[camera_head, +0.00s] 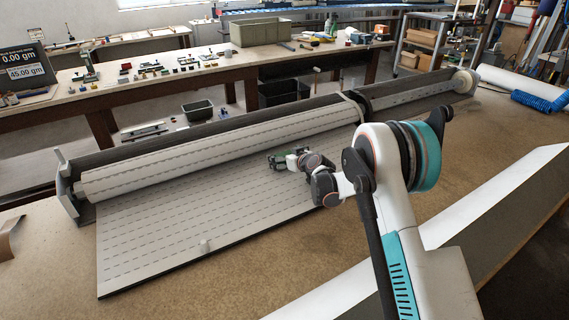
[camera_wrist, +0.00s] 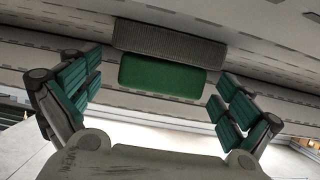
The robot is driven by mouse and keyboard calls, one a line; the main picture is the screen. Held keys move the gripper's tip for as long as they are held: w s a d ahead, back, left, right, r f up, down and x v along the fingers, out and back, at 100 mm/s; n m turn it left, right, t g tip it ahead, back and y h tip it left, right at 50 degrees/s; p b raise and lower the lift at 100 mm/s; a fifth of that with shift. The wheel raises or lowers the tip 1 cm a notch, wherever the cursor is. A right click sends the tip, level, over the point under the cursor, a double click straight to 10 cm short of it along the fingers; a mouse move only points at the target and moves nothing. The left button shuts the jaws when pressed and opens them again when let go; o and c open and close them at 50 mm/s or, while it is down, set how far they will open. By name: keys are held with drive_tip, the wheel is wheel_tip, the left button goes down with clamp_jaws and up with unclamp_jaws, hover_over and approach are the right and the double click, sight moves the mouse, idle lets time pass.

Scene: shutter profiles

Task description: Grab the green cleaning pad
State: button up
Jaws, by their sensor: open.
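The green cleaning pad (camera_wrist: 163,76) lies between my open fingers in the wrist view, with a dark grey ribbed strip (camera_wrist: 168,41) along its far side. My gripper (camera_wrist: 158,95) is open, with one teal-padded finger on each side of the pad and a gap to both. In the head view, my gripper (camera_head: 275,161) is over the slatted shutter panel (camera_head: 200,215), close to the rolled part. A little green shows at its fingertips there, but whether that is the pad or the finger pads is unclear.
The shutter roll (camera_head: 220,155) runs along the panel's back edge in a dark housing. A small light peg (camera_head: 205,245) stands on the panel's front part. A blue coiled hose (camera_head: 538,102) lies at the right. The brown table left of my arm is mostly clear.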

drive_tip(key=shift+w, duration=0.1)
drive_tip(key=c, duration=1.2)
drive_tip(key=shift+o, duration=0.2)
